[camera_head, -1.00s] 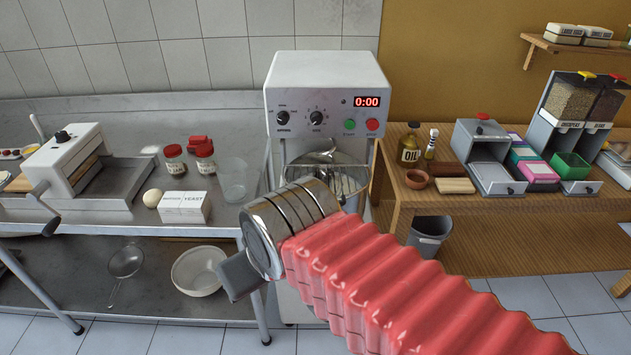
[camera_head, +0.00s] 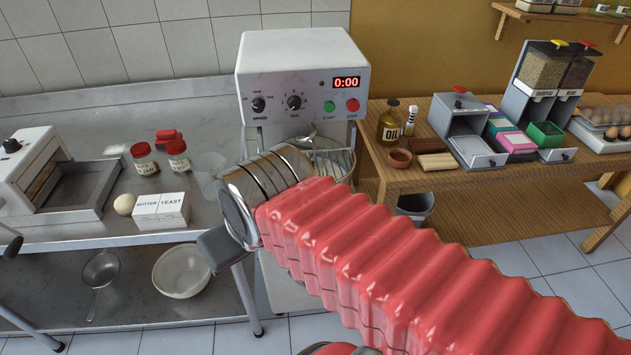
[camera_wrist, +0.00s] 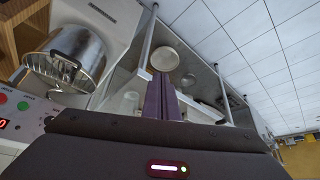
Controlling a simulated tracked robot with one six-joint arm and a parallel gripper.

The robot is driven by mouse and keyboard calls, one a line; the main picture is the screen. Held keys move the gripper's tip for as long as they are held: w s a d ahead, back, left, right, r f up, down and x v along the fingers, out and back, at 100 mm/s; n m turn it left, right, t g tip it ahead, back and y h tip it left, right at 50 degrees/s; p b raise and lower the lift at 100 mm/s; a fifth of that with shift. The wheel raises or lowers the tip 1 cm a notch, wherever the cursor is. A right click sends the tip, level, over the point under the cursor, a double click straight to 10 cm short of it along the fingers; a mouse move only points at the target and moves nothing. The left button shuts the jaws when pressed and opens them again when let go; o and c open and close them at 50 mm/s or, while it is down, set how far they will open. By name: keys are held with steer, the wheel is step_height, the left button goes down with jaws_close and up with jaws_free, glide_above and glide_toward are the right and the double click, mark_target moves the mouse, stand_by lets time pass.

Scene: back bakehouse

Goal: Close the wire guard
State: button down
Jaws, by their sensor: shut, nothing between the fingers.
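The mixer (camera_head: 300,75) stands in the middle of the head view, with a white control head and a display reading 0:00. Its steel bowl sits under the head, and the wire guard (camera_head: 342,163) shows only in part at the bowl's right, behind my arm. I cannot tell clearly how far the guard is open. In the wrist view the steel bowl (camera_wrist: 88,48) is at the upper left, with thin wire or a handle at its lower side. My gripper (camera_wrist: 163,98) is shut and empty, apart from the bowl. In the head view its grey end (camera_head: 222,248) is left of the mixer stand.
A steel bench (camera_head: 100,225) on the left holds jars, a butter and yeast box (camera_head: 160,210) and a roller machine. A white bowl (camera_head: 182,271) and a strainer are on its lower shelf. A wooden table (camera_head: 440,178) with oil and bins stands on the right.

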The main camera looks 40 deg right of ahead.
steer(key=w+d+m+h, duration=0.1)
steer(key=w+d, duration=0.3)
steer(key=d, duration=0.5)
steer(key=w+d+m+h, duration=0.1)
steer(key=w+d+m, duration=0.2)
steer(key=d, duration=0.7)
steer(key=w+d+m+g+h, duration=0.1)
steer(key=w+d+m, duration=0.1)
steer(key=w+d, duration=0.3)
steer(key=d, duration=0.4)
steer(key=shift+d+f+m, duration=0.2)
steer(key=shift+f+m, duration=0.1)
steer(key=shift+m, duration=0.1)
steer(key=shift+w+f, duration=0.1)
steer(key=x, duration=0.9)
steer(key=shift+f, duration=0.25)
step_height(320, 180, down, 3)
steer(key=shift+a, duration=0.15)
steer(key=shift+s+f, duration=0.35)
steer(key=shift+f, duration=0.2)
